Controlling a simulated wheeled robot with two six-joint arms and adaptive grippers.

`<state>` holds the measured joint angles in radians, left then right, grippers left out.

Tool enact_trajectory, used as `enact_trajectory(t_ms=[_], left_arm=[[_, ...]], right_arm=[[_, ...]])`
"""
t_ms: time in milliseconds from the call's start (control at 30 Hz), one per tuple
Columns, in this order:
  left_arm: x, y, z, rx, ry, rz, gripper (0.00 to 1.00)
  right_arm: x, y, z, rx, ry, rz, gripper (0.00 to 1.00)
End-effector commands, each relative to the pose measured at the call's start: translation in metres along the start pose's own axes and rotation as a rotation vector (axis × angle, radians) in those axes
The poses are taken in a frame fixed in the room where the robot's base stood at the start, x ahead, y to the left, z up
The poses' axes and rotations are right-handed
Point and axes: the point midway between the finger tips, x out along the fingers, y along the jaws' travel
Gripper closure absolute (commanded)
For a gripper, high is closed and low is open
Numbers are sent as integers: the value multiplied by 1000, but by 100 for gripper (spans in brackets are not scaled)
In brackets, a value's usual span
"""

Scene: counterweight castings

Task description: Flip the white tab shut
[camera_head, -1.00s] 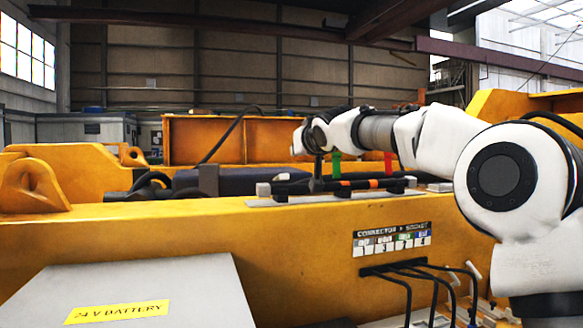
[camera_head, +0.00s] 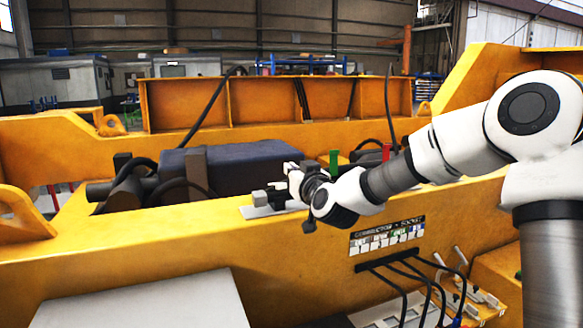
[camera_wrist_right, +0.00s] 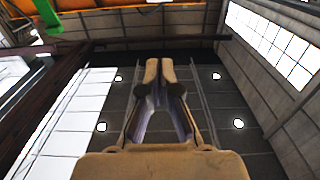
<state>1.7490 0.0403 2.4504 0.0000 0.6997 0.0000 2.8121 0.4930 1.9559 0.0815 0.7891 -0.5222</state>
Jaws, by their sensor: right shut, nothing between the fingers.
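I cannot clearly pick out a white tab in either view. A green upright tab (camera_head: 334,160) and a red upright tab (camera_head: 386,152) stand behind the beam's top edge in the head view. My right arm's dark wrist hangs in front of that edge, left of the green tab, and may hide a white one. In the right wrist view my right gripper (camera_wrist_right: 160,65) is shut and empty, its two tan fingers together. Part of a green tab (camera_wrist_right: 47,14) shows at that view's upper left corner. My left gripper is not in view.
The yellow beam (camera_head: 150,258) spans the front, with a connector label (camera_head: 388,237) and black cables below it. White levers (camera_head: 462,257) stand at the lower right. A grey box top (camera_head: 140,305) is at the lower left. A dark block (camera_head: 235,165) lies behind the beam.

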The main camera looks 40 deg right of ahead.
Motion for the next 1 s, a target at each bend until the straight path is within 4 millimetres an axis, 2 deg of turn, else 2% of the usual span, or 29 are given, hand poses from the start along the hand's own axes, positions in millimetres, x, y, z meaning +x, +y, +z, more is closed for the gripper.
enact_trajectory(t_ms=[267, 300, 367, 500, 900, 1000], left_arm=[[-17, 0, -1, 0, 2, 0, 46], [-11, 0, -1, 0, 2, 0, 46], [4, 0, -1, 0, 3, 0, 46], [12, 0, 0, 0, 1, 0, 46], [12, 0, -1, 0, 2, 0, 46], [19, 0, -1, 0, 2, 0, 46]], right_arm=[[62, -1, -2, -4, -2, -1, 100], [66, -1, 7, -2, -3, -2, 100], [59, 0, 24, 1, -3, -2, 100], [53, -1, 36, 0, -1, -3, 100], [51, -1, 38, -1, 0, -2, 100], [55, -1, 42, -2, 9, -1, 100]])
